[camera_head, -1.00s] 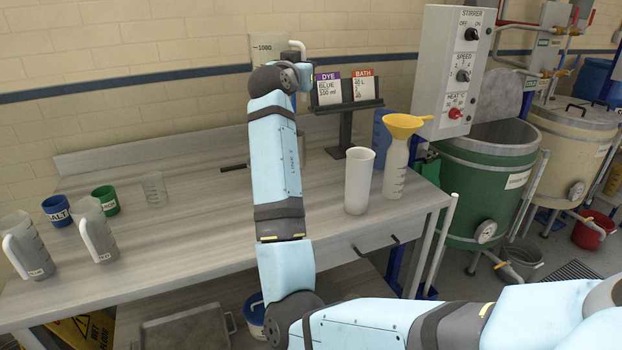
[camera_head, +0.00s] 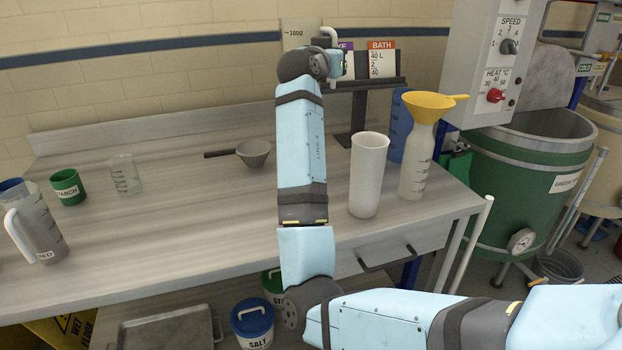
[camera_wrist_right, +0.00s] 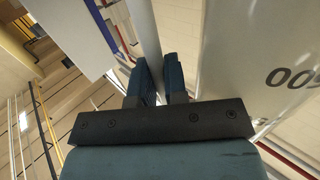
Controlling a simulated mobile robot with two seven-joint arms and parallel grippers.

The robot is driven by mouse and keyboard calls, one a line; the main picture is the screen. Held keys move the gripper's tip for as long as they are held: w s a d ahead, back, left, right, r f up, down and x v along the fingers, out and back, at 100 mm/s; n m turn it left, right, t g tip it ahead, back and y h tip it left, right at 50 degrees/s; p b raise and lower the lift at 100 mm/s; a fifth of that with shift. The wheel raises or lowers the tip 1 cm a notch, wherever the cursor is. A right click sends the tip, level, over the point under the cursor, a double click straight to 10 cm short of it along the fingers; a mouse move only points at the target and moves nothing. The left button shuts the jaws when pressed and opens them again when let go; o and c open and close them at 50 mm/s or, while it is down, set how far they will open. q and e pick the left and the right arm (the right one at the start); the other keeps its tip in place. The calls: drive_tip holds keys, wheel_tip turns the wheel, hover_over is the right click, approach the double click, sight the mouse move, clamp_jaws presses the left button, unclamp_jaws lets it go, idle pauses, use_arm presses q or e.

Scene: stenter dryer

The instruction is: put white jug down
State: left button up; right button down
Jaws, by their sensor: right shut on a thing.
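The white jug (camera_head: 297,34) with a 1000 mark is held up at the top of the head view, above the back of the bench, partly hidden behind my right arm. My right gripper (camera_head: 337,64) is shut on its white handle (camera_head: 330,36). In the right wrist view the fingers (camera_wrist_right: 158,80) close around the handle (camera_wrist_right: 143,32), and the jug's wall (camera_wrist_right: 265,75) with its graduation shows beside them. The jug's base is hidden. The grey bench top (camera_head: 190,225) is below. My left gripper is not in view.
A white cylinder (camera_head: 367,178) and a bottle with yellow funnel (camera_head: 415,170) stand right of my arm. A sign stand (camera_head: 357,110) and small saucepan (camera_head: 254,153) are behind. A green cup (camera_head: 68,188), clear beaker (camera_head: 124,175) and grey jug (camera_head: 36,228) stand left. The bench's centre-left is clear.

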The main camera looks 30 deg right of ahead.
wheel_tip(320, 180, down, 20)
drive_tip(key=b, duration=0.2)
drive_tip(key=shift+f+b, duration=0.15)
drive_tip(key=shift+b, duration=0.25)
drive_tip(key=c, duration=1.1)
unclamp_jaws()
drive_tip(key=shift+c, duration=0.2)
